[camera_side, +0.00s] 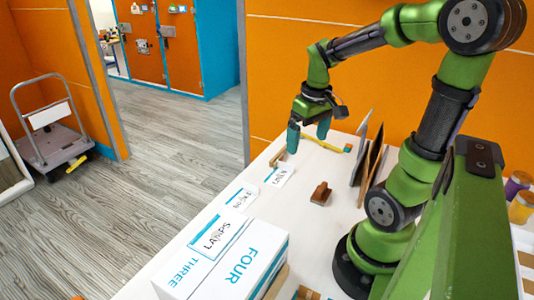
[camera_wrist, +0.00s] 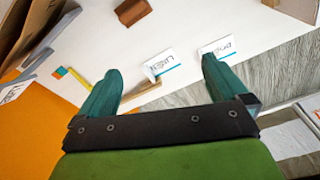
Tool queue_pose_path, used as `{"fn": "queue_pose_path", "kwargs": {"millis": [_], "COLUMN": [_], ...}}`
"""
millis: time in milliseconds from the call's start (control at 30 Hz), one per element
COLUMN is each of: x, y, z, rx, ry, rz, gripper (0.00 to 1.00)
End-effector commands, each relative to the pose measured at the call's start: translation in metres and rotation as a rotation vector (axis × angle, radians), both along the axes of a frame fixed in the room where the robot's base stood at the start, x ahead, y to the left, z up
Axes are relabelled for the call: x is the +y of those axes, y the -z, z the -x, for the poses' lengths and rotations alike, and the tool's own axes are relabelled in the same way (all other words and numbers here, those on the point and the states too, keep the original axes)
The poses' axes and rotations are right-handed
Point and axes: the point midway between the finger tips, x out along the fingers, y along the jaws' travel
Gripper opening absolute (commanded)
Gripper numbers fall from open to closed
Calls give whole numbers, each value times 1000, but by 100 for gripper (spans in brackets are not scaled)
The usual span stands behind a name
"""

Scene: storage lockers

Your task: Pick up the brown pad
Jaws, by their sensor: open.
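The brown pad (camera_side: 321,193) looks like a small block with a raised part. It lies on the white table, in front of some upright boards. In the wrist view the brown pad (camera_wrist: 133,12) is at the top edge, partly cut off. My gripper (camera_side: 308,135) is open and points down over the far end of the table, well away from the pad. In the wrist view its fingers (camera_wrist: 162,68) are spread, with nothing held between them.
Upright boards (camera_side: 369,165) lean right of the pad. A light wooden strip (camera_side: 277,157) and a yellow stick (camera_side: 328,144) lie near my gripper. Labelled cards (camera_side: 278,177) line the left table edge. A white box marked FOUR (camera_side: 252,262) stands nearer. Bare table surrounds the pad.

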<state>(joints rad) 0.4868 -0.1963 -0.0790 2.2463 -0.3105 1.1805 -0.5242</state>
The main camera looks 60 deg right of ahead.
Motion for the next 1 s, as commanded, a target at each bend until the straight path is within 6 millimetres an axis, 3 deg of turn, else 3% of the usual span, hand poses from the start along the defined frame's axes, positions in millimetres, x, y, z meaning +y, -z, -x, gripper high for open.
{"fn": "queue_pose_path", "kwargs": {"millis": [33,100,367,467,800,1000], "x": [-20,-34,-38,-37,-36,-36], "y": [7,9,7,21,93,117], "z": [10,19,28,30,39,41], "rx": [78,150,213,215,214,210], "ry": [-46,-144,-364,-371,-370,-370], "rz": [-8,-17,-32,-34,-36,-31], "gripper": [100,100,100,100,100,100]}}
